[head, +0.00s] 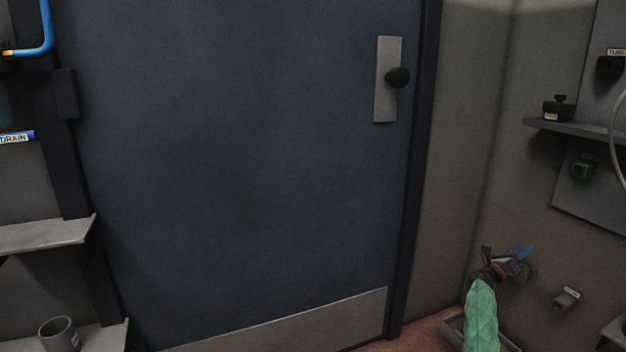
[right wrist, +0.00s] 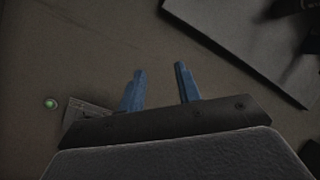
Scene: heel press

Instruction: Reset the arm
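My right gripper (head: 521,254) is low at the right in the head view, in front of the wall beside the door. It touches nothing that I can make out. In the right wrist view its two blue fingers (right wrist: 160,68) stand apart with nothing between them, so it is open and empty. My left gripper is in neither view.
A dark blue door (head: 240,150) with a black knob (head: 397,77) fills the middle and looks closed. Shelves (head: 45,234) stand at the left, one holding a grey cup (head: 59,334). At the right are a wall shelf (head: 575,128), a green-fronted device (head: 582,168) and a small wall fitting (head: 566,299).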

